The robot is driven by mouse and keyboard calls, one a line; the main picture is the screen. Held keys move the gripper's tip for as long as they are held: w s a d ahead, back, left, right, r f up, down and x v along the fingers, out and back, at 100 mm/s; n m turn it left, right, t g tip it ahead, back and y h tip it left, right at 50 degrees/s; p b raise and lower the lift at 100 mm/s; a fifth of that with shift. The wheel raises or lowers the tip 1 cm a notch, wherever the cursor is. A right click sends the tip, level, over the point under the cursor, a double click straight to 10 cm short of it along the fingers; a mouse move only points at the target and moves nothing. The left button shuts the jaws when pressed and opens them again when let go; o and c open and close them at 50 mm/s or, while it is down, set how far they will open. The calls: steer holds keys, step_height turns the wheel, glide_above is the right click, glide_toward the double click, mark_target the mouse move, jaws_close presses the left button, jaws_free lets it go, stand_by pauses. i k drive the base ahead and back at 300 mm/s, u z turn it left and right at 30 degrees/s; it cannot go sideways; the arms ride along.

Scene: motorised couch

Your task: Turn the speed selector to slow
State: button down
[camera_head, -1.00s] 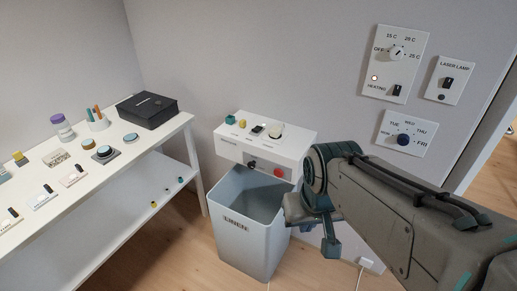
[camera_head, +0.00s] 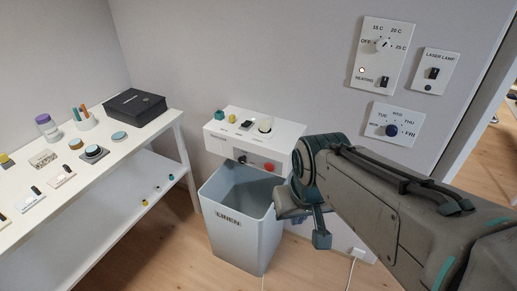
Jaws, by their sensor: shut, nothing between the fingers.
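A white control box (camera_head: 225,140) is fixed to the wall above the bin. On its top are a teal knob (camera_head: 220,115), a dark switch (camera_head: 246,124) and a round cream dial (camera_head: 265,124). Its front has a dark knob (camera_head: 242,160) and a red button (camera_head: 268,167). The labels are too small to read, so I cannot tell which control is the speed selector or its setting. My gripper (camera_head: 320,239) is shut and empty, right of the bin and below the box's right end, apart from the controls. My arm hides part of the wall behind it.
A grey bin (camera_head: 238,245) marked LINEN stands under the box. A white table (camera_head: 85,190) with small items and a black case (camera_head: 135,106) is on the left. Wall panels for heating (camera_head: 390,60), laser lamp (camera_head: 436,60) and weekdays (camera_head: 392,128) are on the right.

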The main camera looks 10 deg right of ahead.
mark_target(241, 159)
steer(key=z, duration=0.55)
steer(key=k, duration=1.3)
steer(key=u, duration=0.05)
steer(key=i, duration=0.45)
steer(key=u, duration=0.85)
steer(key=i, duration=0.6)
steer(key=z, duration=0.5)
steer(key=i, duration=0.85)
steer(key=z, duration=0.95)
